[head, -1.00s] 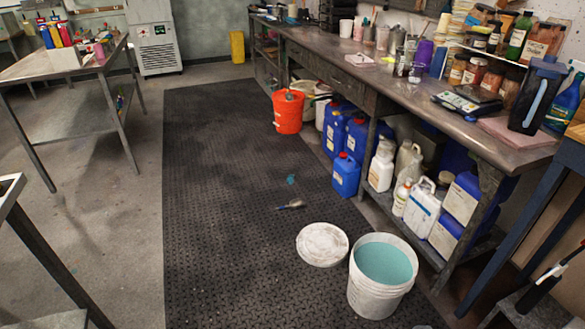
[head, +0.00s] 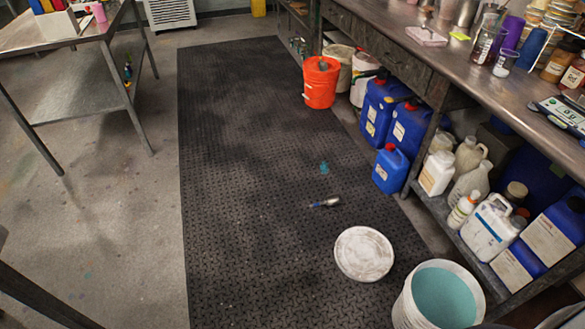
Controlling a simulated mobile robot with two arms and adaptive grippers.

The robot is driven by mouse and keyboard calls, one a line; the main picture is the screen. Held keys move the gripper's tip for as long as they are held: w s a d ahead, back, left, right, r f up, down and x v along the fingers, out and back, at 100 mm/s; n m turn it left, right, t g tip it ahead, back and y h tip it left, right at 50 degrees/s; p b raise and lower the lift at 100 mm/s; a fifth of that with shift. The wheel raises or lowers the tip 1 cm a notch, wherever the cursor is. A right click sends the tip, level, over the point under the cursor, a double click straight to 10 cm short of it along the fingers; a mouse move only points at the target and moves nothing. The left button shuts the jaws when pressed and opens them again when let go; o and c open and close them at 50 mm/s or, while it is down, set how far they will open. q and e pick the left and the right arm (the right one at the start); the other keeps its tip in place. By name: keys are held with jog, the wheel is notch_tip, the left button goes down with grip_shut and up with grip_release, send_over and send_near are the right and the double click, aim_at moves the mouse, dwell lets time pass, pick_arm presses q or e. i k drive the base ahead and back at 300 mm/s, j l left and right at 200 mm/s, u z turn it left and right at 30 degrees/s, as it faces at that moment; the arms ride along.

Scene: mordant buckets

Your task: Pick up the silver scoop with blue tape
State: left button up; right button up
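A small silver scoop (head: 331,202) with a patch of blue at its left end lies on the black rubber mat (head: 235,230). It lies just above and to the left of a round whitish lid (head: 364,254). A small teal spot (head: 324,167) is on the mat a little beyond the scoop. The scoop is small in view, so its fine shape is hard to tell. Neither of my grippers shows in the head view.
A white bucket of teal liquid (head: 438,297) stands at the lower right. An orange bucket (head: 321,82) stands at the mat's right edge. Blue jugs (head: 391,170) and white bottles crowd under the right bench (head: 398,52). The mat's left and middle are clear.

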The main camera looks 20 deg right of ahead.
aim_at(335, 199)
jog(key=i+z, duration=0.1)
jog(key=i, duration=0.35)
jog(key=i+j+z, duration=0.15)
jog(key=i, duration=0.3)
jog(key=i+j+z, duration=0.1)
jog(key=i, duration=0.35)
jog(key=i+j+z, duration=0.1)
jog(key=i, duration=0.35)
jog(key=j, duration=0.1)
